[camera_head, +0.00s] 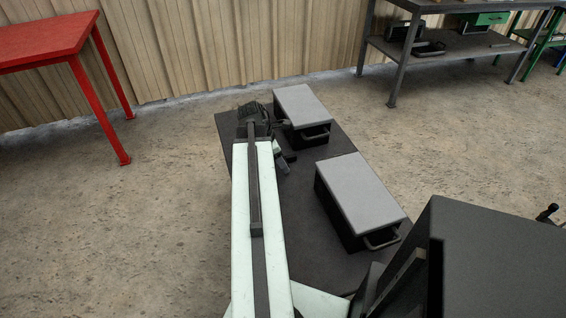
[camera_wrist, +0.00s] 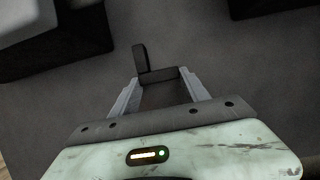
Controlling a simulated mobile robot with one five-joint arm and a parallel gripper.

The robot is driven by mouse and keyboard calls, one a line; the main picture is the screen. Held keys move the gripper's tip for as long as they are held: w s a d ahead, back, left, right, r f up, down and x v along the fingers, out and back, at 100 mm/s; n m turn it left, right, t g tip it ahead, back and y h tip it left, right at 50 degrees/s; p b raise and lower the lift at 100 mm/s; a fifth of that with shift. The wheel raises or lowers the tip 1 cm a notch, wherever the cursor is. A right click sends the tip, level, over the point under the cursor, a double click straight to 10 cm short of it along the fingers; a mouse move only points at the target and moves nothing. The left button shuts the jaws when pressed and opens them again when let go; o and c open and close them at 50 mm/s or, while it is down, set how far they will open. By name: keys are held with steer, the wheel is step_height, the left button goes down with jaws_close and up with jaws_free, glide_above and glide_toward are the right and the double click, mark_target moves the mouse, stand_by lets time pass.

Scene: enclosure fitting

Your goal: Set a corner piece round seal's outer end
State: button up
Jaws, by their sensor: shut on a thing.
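My gripper (camera_wrist: 158,80) shows in the wrist view with its two pale fingers spread to either side of a dark L-shaped corner piece (camera_wrist: 140,60). The fingers are shut on the piece; one leg runs between the fingertips and the other points away at the left.
A dark work surface (camera_head: 299,220) carries a far grey-lidded box (camera_head: 304,104) and a nearer one (camera_head: 358,190), both with front handles. A red table (camera_head: 45,42) stands at the left, a dark shelf bench (camera_head: 450,50) at the back right. Bare floor lies between.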

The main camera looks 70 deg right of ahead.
step_height(320, 180, up, 10)
steer(key=p, duration=0.9)
steer(key=shift+p, duration=0.35)
